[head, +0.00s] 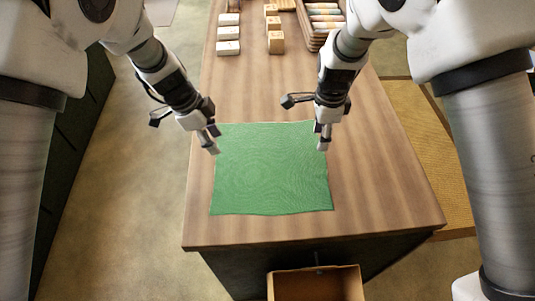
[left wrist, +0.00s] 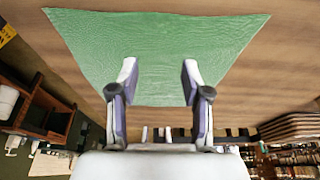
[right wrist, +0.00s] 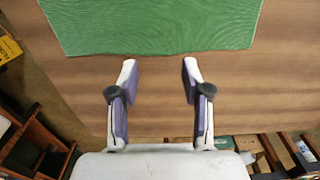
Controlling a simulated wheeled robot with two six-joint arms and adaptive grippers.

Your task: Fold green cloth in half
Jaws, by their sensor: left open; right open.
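The green cloth (head: 272,172) lies flat and spread out as a rough square on the wooden table, near its front end. My left gripper (head: 215,143) is open and empty at the cloth's left edge, toward its far corner. In the left wrist view the cloth (left wrist: 155,45) stretches beyond and between the open fingers (left wrist: 158,72). My right gripper (head: 323,143) is open and empty at the cloth's right edge, toward its far corner. In the right wrist view the cloth's edge (right wrist: 155,35) lies just beyond the open fingertips (right wrist: 159,68). Whether any finger touches the cloth, I cannot tell.
The wooden table (head: 390,190) is bare around the cloth. White blocks (head: 228,47) and wooden blocks (head: 275,42) stand in rows at the far end, beside a tray (head: 314,40) of rolled items. An open box (head: 316,283) sits below the table's front edge.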

